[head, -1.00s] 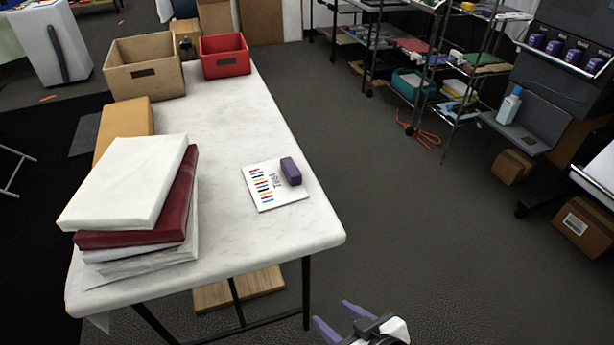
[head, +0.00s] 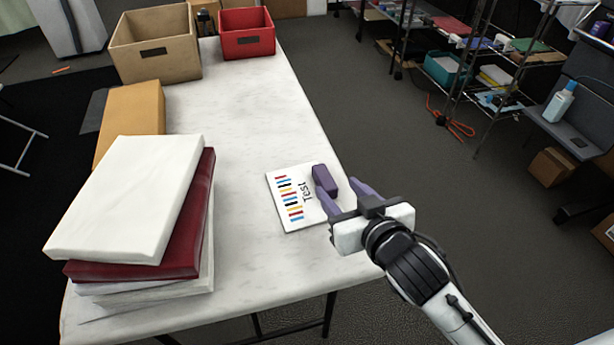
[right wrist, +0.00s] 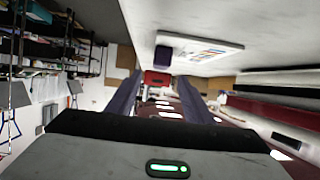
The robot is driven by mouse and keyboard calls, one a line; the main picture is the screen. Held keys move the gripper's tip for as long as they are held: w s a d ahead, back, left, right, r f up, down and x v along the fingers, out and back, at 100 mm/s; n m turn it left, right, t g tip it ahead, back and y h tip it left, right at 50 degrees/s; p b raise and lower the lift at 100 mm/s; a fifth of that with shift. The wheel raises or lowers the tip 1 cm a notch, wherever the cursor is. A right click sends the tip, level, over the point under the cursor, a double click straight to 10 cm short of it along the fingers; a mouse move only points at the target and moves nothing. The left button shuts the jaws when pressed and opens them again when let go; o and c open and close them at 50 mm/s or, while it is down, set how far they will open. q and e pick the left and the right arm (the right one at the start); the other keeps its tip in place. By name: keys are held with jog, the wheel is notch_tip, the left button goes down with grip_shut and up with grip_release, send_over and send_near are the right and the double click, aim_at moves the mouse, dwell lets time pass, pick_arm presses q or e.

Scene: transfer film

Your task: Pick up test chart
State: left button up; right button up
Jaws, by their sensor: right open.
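The test chart (head: 291,211) is a white card with coloured bars and the word "Test". It lies flat on the white marbled table (head: 236,110), near its right edge. A purple block (head: 325,179) sits on the chart's right side. My right gripper (head: 345,190) is open, with purple fingers, at the chart's right edge close to the block; the head view does not settle whether it touches. In the right wrist view the chart (right wrist: 205,47) and the block (right wrist: 163,55) show beyond the fingers, with nothing between them. My left gripper is not in view.
A stack of white and dark red boxes (head: 125,200) stands on the left of the table, with a yellow-orange box (head: 135,112) behind it. A tan bin (head: 155,45) and a red bin (head: 246,34) stand at the far end. The table's middle is clear.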

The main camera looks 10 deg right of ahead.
aim_at(327, 180)
jog(key=x, duration=0.5)
jog(key=b+x, duration=0.1)
jog(key=x, duration=0.2)
jog(key=shift+f, duration=0.35)
jog(key=c, duration=1.1)
